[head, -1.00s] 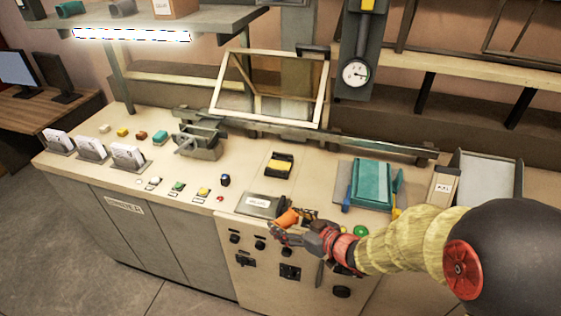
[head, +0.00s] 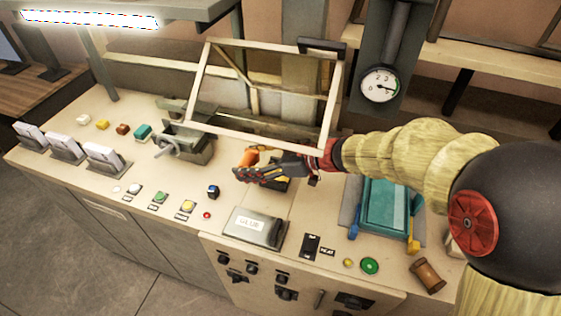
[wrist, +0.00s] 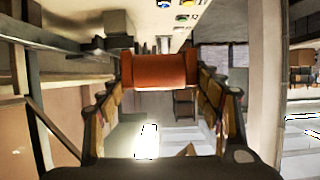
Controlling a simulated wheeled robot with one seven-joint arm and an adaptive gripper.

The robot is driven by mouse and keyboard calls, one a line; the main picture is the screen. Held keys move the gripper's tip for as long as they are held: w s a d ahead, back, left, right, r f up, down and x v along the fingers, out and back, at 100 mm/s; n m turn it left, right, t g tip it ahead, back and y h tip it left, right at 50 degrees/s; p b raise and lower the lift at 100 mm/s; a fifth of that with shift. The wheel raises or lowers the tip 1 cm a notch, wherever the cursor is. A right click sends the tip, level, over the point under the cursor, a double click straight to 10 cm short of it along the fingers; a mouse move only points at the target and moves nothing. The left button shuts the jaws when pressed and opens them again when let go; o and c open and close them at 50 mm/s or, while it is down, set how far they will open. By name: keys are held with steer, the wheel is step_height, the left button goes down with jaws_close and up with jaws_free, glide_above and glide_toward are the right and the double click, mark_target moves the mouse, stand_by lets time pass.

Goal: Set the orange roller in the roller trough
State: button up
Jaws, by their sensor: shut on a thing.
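My gripper (head: 250,168) is shut on the orange roller (head: 247,157), held above the bench. In the wrist view the roller (wrist: 160,70) lies crosswise between the two fingers (wrist: 165,85). No trough is labelled, so I cannot tell for certain which fixture it is. A grey metal fixture with a handle and raised walls (head: 197,147) stands just left of my gripper. A yellow and black piece (head: 283,183) sits on the bench, partly hidden behind my gripper and wrist.
A tilted wooden frame (head: 196,90) stands behind my gripper. A box labelled glue (head: 255,228) sits at the bench front. A teal press (head: 385,210) and a brown cylinder (head: 428,277) are to the right. Card holders (head: 103,160) line the left.

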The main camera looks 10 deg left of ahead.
steer(key=w+d+f+b, duration=0.1)
steer(key=w+d+f, duration=0.1)
steer(key=w+f, duration=0.1)
steer(key=w+d+f+b, duration=0.1)
steer(key=w+d+f, duration=0.1)
steer(key=w+f, duration=0.1)
steer(key=w+d+f+b, duration=0.1)
steer(key=w+f, duration=0.2)
steer(key=w, duration=0.2)
steer(key=shift+w+d+f, duration=0.1)
steer(key=shift+w+d, duration=0.2)
steer(key=shift+d, duration=0.1)
steer(key=f, duration=0.1)
steer(key=f+b, duration=0.1)
steer(key=f, duration=0.1)
steer(key=shift+w+d+f, duration=0.15)
steer(key=shift+w+f, duration=0.05)
steer(key=shift+w, duration=0.05)
steer(key=shift+f, duration=0.35)
steer(key=shift+f, duration=0.3)
steer(key=shift+s, duration=0.1)
steer(key=o, duration=1.3)
steer(key=shift+f, duration=0.15)
